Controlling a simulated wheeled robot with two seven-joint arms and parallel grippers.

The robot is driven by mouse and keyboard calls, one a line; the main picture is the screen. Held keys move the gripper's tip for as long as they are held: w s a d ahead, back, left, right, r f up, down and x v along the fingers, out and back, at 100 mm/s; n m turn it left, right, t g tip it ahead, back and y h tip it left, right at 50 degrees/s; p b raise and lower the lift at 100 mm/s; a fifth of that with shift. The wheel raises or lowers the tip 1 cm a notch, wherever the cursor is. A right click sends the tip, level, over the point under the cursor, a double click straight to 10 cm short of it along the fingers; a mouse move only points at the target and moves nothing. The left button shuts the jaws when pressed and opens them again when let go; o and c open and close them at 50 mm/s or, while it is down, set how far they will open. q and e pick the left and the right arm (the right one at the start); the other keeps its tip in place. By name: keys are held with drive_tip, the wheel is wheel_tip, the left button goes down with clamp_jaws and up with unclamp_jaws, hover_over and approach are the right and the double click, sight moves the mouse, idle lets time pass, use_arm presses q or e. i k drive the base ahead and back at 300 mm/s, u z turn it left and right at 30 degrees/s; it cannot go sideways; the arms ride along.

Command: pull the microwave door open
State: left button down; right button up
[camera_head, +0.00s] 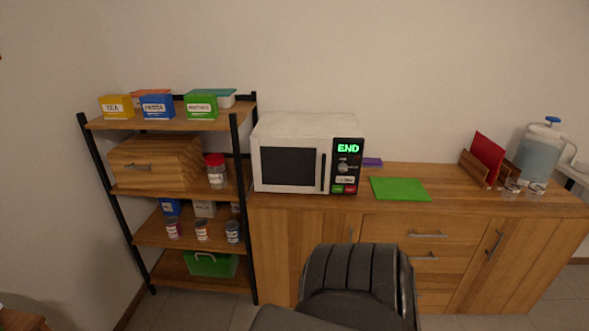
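A white microwave (305,127) stands on the left end of the wooden sideboard. Its dark-windowed door (287,167) looks shut. A dark vertical handle (323,172) is on the door's right edge, beside the black control panel (347,164). The display reads END in green. Neither of my grippers is in view, and nothing is seen touching the microwave.
A black chair (358,280) stands in front of the wooden sideboard (450,215). A green mat (400,189) lies right of the microwave. A shelf rack (190,240) with boxes and jars stands close on the left. A water dispenser (538,152) is at the right.

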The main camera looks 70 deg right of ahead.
sight(281, 164)
drive_tip(key=z, duration=0.25)
drive_tip(key=i, duration=0.7)
drive_tip(key=z, duration=1.1)
drive_tip(key=i, duration=0.45)
drive_tip(key=z, duration=0.5)
